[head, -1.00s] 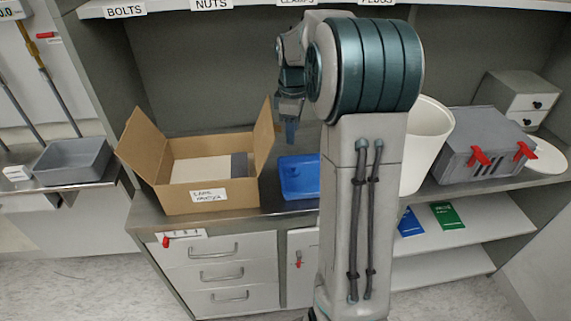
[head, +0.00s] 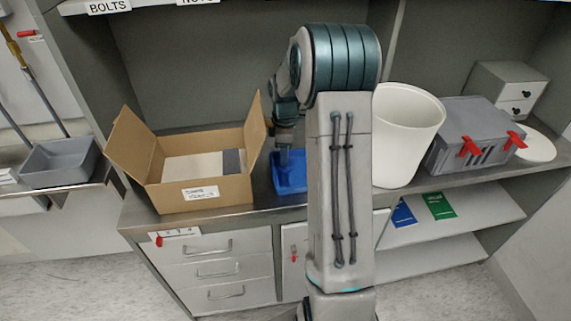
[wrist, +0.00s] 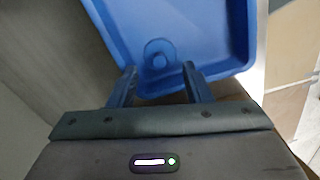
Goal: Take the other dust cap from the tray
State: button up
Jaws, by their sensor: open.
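A blue tray (head: 291,180) stands on the bench, partly hidden behind my arm in the head view. In the wrist view the tray (wrist: 225,40) fills the upper middle. One round blue dust cap (wrist: 159,55) lies in the tray near its near edge, the same colour as the tray. My gripper (wrist: 158,82) is open, with its two fingers apart on either side of the near rim and pointing at the cap. Nothing is between the fingertips that I can see as held. In the head view my gripper (head: 284,158) is over the tray, its fingertips small and blurred.
An open cardboard box (head: 205,195) stands left of the tray. A white bin (head: 408,135) and a grey case with red latches (head: 465,135) stand to the right. A grey back wall is close behind the tray.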

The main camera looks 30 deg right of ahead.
notch_tip(320, 180, down, 3)
jog(key=shift+d+f, duration=0.1)
jog(key=shift+f, duration=0.1)
jog(key=shift+c, duration=0.4)
jog(key=c, duration=0.5)
jog(key=shift+c, duration=0.2)
jog(key=shift+r, duration=0.1)
